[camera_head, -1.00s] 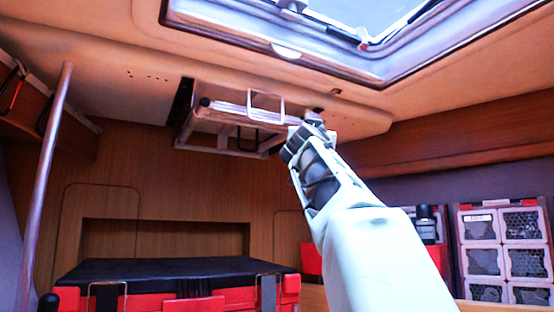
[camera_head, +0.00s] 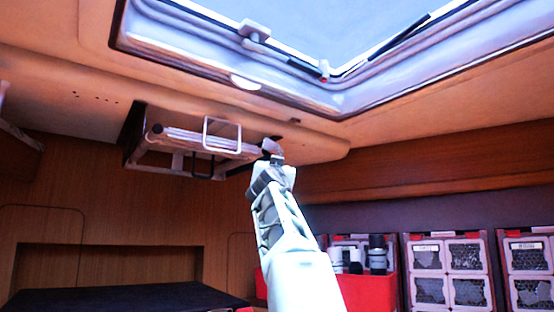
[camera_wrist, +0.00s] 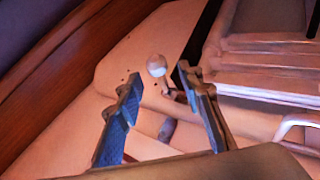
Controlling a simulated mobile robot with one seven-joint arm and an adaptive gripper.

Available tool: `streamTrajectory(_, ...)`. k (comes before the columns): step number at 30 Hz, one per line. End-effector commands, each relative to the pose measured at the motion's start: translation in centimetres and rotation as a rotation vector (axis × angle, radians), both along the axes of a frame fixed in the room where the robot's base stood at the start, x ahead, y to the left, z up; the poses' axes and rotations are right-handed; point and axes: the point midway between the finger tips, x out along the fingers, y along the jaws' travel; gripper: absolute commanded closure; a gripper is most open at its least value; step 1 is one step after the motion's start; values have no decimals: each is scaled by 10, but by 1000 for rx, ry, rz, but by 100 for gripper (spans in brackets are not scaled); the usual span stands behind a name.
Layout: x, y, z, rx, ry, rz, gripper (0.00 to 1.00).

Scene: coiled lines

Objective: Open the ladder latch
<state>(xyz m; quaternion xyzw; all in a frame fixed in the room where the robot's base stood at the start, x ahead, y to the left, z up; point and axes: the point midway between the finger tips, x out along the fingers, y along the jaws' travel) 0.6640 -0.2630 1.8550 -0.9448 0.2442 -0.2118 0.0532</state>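The folded ladder (camera_head: 180,140) sits in a ceiling recess, with a pale wire loop on it. It also shows at the right of the wrist view (camera_wrist: 270,82). A small latch-like knob (camera_wrist: 156,66) with a pale round head and a short stem is on the ceiling panel beside the ladder. My gripper (camera_wrist: 158,78) is open, and the knob appears between its two blue-grey fingertips; contact cannot be told. In the head view my gripper (camera_head: 271,165) reaches up to the ladder's right end and hides part of the area there.
An open roof hatch (camera_head: 245,84) is above and to the right. A black-topped case (camera_head: 120,298) is below left. Red bins with bottles (camera_head: 377,255) and mesh-front drawers (camera_head: 450,270) line the right wall. A wooden beam (camera_head: 430,180) runs along the right.

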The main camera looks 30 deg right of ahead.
Motion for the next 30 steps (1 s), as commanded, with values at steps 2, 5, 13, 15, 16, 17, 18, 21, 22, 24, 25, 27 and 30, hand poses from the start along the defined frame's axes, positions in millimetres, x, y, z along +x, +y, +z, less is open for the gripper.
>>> streamTrajectory(2, 6, -4, 6, 0, 1, 0, 66)
streamTrajectory(5, 11, -7, 7, 2, -1, 1, 66)
streamTrajectory(13, 15, -9, 7, 1, 0, 0, 66)
streamTrajectory(15, 15, -9, 7, 1, 0, 0, 66)
streamTrajectory(16, 15, -9, 7, 1, 0, 0, 66)
streamTrajectory(17, 15, -9, 7, 1, 0, 0, 66)
streamTrajectory(18, 15, -9, 7, 1, 0, 0, 67)
streamTrajectory(21, 15, -9, 7, 1, 0, 0, 78)
streamTrajectory(22, 15, -9, 7, 1, 0, 0, 81)
streamTrajectory(24, 15, -9, 7, 1, 0, 0, 89)
streamTrajectory(25, 15, -9, 7, 1, 0, 0, 92)
streamTrajectory(27, 15, -9, 7, 1, 0, 0, 100)
streamTrajectory(30, 15, -9, 7, 1, 0, 0, 100)
